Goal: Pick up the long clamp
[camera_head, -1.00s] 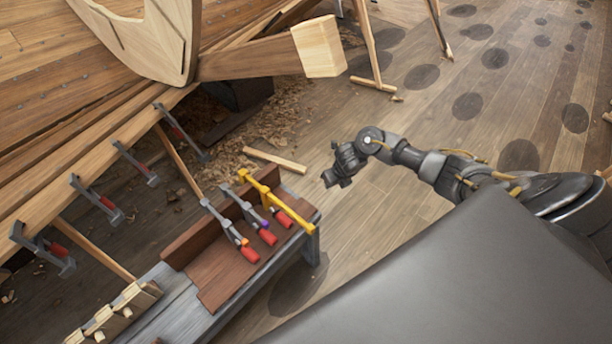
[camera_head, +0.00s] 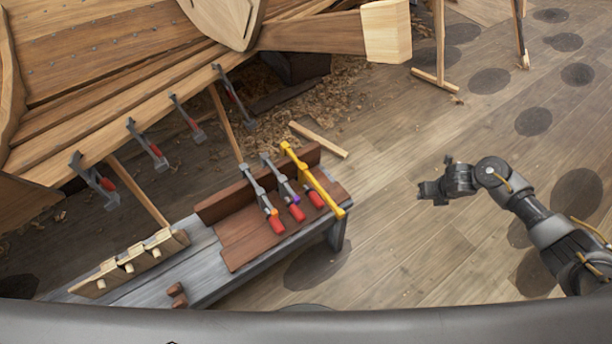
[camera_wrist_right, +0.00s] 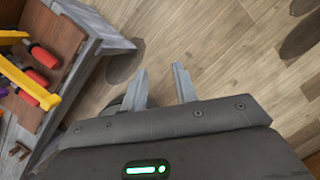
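Three clamps lie side by side on a reddish-brown wooden rack (camera_head: 234,242) on a bench. The longest-looking one is yellow (camera_head: 325,191) with a red handle; its bar overhangs the rack's right end. Beside it lie a grey clamp with a purple part (camera_head: 281,182) and a grey clamp with an orange part (camera_head: 259,194), both red-handled. The yellow clamp also shows at the left edge of the right wrist view (camera_wrist_right: 22,80). My right gripper (camera_wrist_right: 160,86) is open and empty, over bare floor right of the bench; in the head view it (camera_head: 424,190) is clear of the clamps. My left gripper is not in view.
The grey bench (camera_head: 205,285) also holds a pale wooden block with pegs (camera_head: 132,262). Several clamps hang along the hull's plank edge (camera_head: 95,150) behind. A loose wood strip (camera_head: 318,140) and shavings lie on the floor. The floor right of the bench is mostly clear.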

